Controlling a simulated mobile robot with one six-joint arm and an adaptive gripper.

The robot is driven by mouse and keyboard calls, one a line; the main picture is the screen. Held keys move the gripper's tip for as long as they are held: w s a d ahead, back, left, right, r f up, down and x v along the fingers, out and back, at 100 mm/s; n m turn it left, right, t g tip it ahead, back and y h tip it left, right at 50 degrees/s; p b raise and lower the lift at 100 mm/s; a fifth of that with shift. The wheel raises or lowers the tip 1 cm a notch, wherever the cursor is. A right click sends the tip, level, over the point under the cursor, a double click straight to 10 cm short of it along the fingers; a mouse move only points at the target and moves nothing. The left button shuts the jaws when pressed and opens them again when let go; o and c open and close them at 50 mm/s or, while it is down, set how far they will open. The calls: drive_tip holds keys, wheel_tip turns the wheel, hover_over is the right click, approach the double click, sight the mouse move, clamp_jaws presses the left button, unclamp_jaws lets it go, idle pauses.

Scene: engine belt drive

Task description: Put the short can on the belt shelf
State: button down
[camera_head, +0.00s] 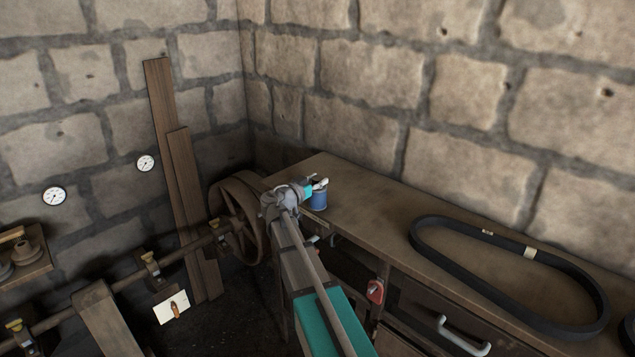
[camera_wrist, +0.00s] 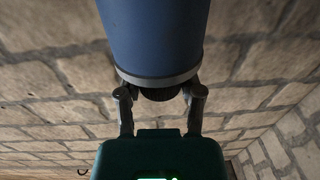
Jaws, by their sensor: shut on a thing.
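A blue can (camera_head: 319,201) with a pale rim is at the far left end of the long brown shelf (camera_head: 385,208) that carries a black belt (camera_head: 480,286). My gripper (camera_head: 318,186) is shut on this can. In the wrist view the can (camera_wrist: 155,35) fills the top middle, its grey-rimmed end between the two fingers of my gripper (camera_wrist: 158,90). I cannot tell whether the can touches the shelf or hangs just above it. My arm hides part of the shelf's left end.
The middle of the shelf between the can and the belt is clear. A stone wall (camera_head: 460,100) runs behind it. A large wheel (camera_head: 238,222) on a shaft and two upright planks (camera_head: 180,190) stand left of the shelf. A red device (camera_head: 376,291) hangs on its front.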

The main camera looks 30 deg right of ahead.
drive_tip(key=shift+f, duration=0.15)
drive_tip(key=shift+c, duration=1.2)
unclamp_jaws()
drive_tip(key=shift+f, duration=0.1)
drive_tip(key=v, duration=1.3)
drive_tip(key=shift+s+a+r, duration=0.2)
drive_tip(key=shift+s+a, duration=0.1)
